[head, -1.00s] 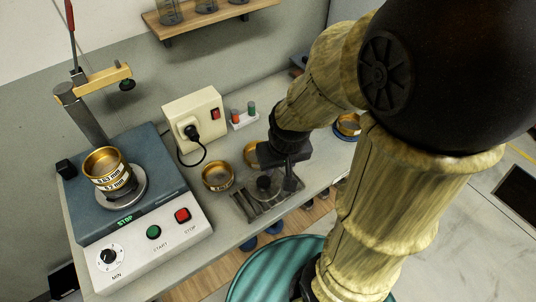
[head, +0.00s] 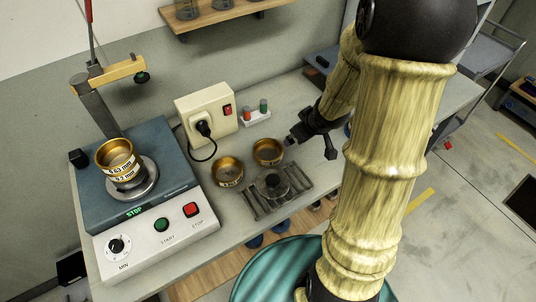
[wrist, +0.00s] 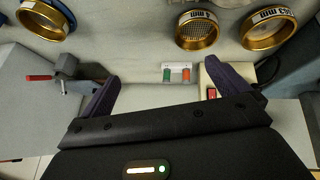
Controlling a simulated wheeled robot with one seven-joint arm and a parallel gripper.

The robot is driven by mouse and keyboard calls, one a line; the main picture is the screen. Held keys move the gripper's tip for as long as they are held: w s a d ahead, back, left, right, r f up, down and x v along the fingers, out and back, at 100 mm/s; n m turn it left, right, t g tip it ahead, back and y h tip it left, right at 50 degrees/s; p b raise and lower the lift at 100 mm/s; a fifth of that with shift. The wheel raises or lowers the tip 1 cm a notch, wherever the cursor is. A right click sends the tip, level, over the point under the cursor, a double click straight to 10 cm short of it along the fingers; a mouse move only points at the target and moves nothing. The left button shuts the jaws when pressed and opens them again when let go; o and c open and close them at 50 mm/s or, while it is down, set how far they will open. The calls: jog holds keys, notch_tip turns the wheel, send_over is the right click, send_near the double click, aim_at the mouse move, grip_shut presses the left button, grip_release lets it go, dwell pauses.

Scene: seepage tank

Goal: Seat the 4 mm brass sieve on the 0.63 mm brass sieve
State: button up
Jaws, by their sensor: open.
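The 4 mm brass sieve (wrist: 197,30) shows its label at the top of the wrist view; it appears to be the right one (head: 268,151) of two sieves on the bench in the head view. The 0.63 mm brass sieve (head: 116,153) sits on top of a 0.2 mm sieve (head: 129,178) on the shaker plate. My gripper (head: 311,147) is open and empty, to the right of the 4 mm sieve and apart from it. Its spread fingers (wrist: 162,72) show in the wrist view.
Another bench sieve (head: 228,172) stands left of the 4 mm one; its label (wrist: 268,14) seems to end in 63 mm. A slatted rack (head: 274,190) lies in front. The shaker (head: 180,178) has a clamp arm (head: 115,74) above. A socket box (head: 207,112) stands behind.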

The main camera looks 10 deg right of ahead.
jog(key=f+n+y, duration=0.2)
jog(key=y, duration=0.1)
jog(key=f+n+y, duration=0.3)
jog(key=shift+w+d+f+y, duration=0.1)
jog(key=shift+d+f+y, duration=0.1)
jog(key=shift+f+y, duration=0.15)
jog(key=b, duration=0.1)
send_near(265, 153)
jog(key=shift+x, duration=0.9)
jog(key=shift+w+a+f, duration=0.15)
jog(key=shift+w+a, duration=0.15)
jog(key=shift+w, duration=0.05)
jog(key=shift+x, duration=2.6)
jog(key=shift+d, duration=0.1)
